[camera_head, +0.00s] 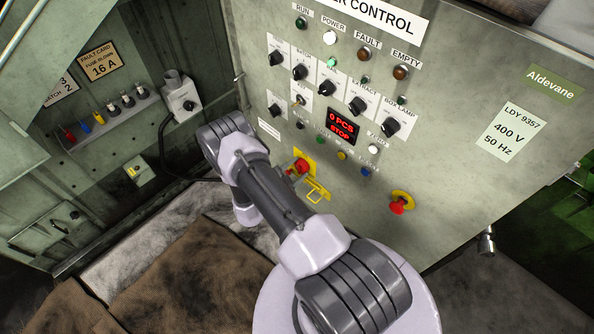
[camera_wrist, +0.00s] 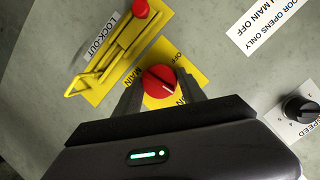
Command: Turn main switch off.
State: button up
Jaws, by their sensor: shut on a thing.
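The fingers cover part of the plate, so some lettering is hidden. In the head view the red knob (camera_head: 302,165) shows just beyond my arm, which hides most of the gripper.
A yellow lockout hasp (camera_wrist: 122,48) with a red part (camera_wrist: 141,8) sits close beside the knob. A speed dial (camera_wrist: 300,110) is to the right. The panel also bears several black dials, lamps, a red-lit display (camera_head: 342,126) and a red mushroom button (camera_head: 399,205).

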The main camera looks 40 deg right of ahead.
jog(key=shift+w+f+n+g+h+b, duration=0.1)
jog(key=shift+n+g+h+b, duration=0.15)
jog(key=shift+n+g+b, duration=1.15)
jog(key=shift+w+f+n+g+h+b, duration=0.1)
jog(key=shift+n+g+h+b, duration=0.35)
jog(key=shift+n+b, duration=1.75)
jog(key=shift+w+n+g+h+b, duration=0.1)
jog(key=shift+n+g+b, duration=1.2)
jog(key=shift+n, duration=0.8)
jog(key=o, duration=1.4)
jog(key=shift+c, duration=0.2)
jog(key=p+v, duration=0.3)
jog(key=v, duration=1.4)
jog(key=shift+a, duration=0.25)
